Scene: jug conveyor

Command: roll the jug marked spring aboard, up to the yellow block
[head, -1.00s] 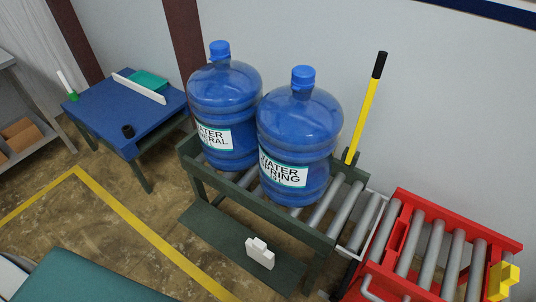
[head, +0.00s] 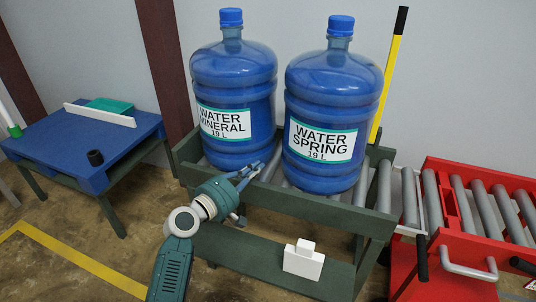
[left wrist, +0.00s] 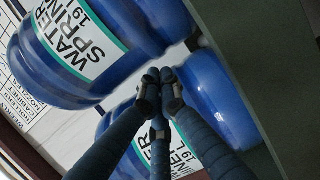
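The jug marked spring (head: 331,105) stands upright on the green roller stand (head: 290,212), right of the jug marked mineral (head: 235,90). My left gripper (head: 256,168) is low at the stand's front side, before the gap between the two jugs. Its fingers are drawn together with nothing seen between them. In the left wrist view, the spring jug (left wrist: 95,50) is upper left of the fingertips (left wrist: 161,76), and the mineral jug (left wrist: 215,100) is behind and right of them. Contact with a jug cannot be told. The yellow block and my right gripper are not in view.
A red roller cart (head: 465,225) stands right of the green stand, with bare rollers. A yellow pole with a black grip (head: 390,75) rises behind the spring jug. A white block (head: 303,262) sits on the lower shelf. A blue table (head: 85,150) is at left.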

